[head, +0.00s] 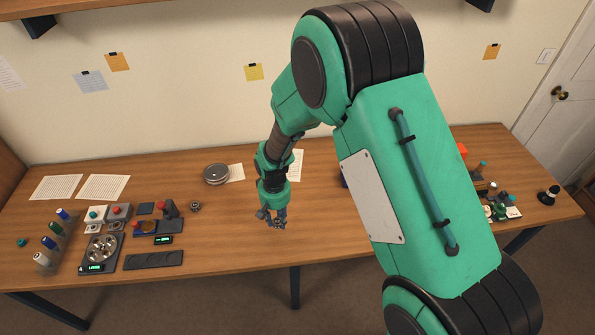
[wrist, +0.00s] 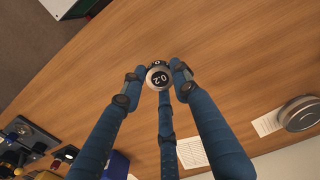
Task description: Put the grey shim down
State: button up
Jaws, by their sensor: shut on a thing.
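My gripper (head: 271,216) is over the front middle of the wooden table (head: 330,240) in the head view. In the wrist view its blue fingers (wrist: 158,70) are closed around a small round grey piece with a dark face marked 0.2 (wrist: 158,78), which I take to be the grey shim. Bare tabletop shows behind it in the wrist view. In the head view the shim is too small and too covered by the fingers to make out. I cannot tell whether it touches the table.
At the left stand a device with a round silver plate (head: 103,249), a long dark tray (head: 153,260) and several bottles in a rack (head: 55,240). A round metal tin (head: 216,173) lies behind my gripper. Small items (head: 500,211) crowd the right end. The table around my gripper is clear.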

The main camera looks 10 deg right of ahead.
jog(key=shift+n, duration=0.6)
jog(key=w+d+p, duration=0.1)
jog(key=w+d, duration=0.3)
jog(key=w+d+p, duration=0.1)
jog(key=w+d, duration=0.3)
jog(key=w, duration=0.1)
jog(key=w+d+f+p, duration=0.1)
jog(key=w+d, duration=0.2)
jog(key=w, duration=0.1)
jog(key=shift+w+d+f+p, duration=0.1)
jog(key=shift+w+d+p, duration=0.2)
jog(key=shift+d+p, duration=0.1)
jog(key=shift+w+d+f, duration=0.15)
jog(key=shift+w+d, duration=0.3)
jog(key=shift+d, duration=0.1)
jog(key=shift+w, duration=0.1)
send_over(298, 172)
jog(key=shift+w+f, duration=0.15)
jog(key=shift+f, duration=0.6)
jog(key=shift+f, duration=0.1)
jog(key=shift+f, duration=1.65)
jog(key=shift+f, duration=0.15)
